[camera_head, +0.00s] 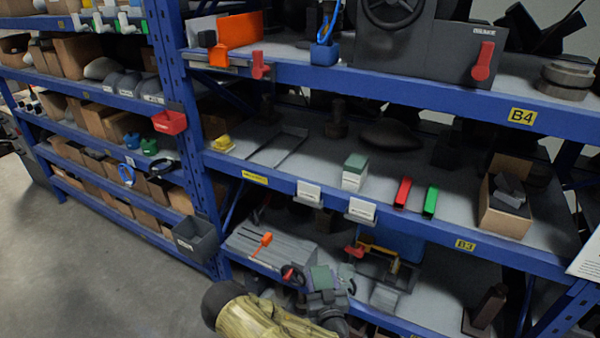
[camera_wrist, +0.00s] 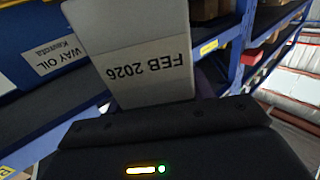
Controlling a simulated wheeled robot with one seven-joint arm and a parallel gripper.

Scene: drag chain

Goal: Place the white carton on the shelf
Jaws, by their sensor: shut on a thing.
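My gripper (camera_head: 326,292) is low in front of the shelf rack in the head view, below the B3 shelf edge. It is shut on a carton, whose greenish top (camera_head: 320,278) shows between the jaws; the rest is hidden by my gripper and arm. In the wrist view the held carton (camera_wrist: 140,50) is pale grey-white, tilted, and printed "FEB 2026" upside down. The B3 shelf (camera_head: 290,183) is blue-edged with a grey deck. A similar white carton with a green top (camera_head: 355,172) stands on it near the front edge.
Red (camera_head: 403,193) and green (camera_head: 430,202) bars lie right of the standing carton, with an open cardboard box (camera_head: 506,197) farther right. White tags (camera_head: 308,192) hang on the shelf edge. A grey bin (camera_head: 195,238) juts out left. A blue "WAY OIL" container (camera_wrist: 45,45) shows in the wrist view.

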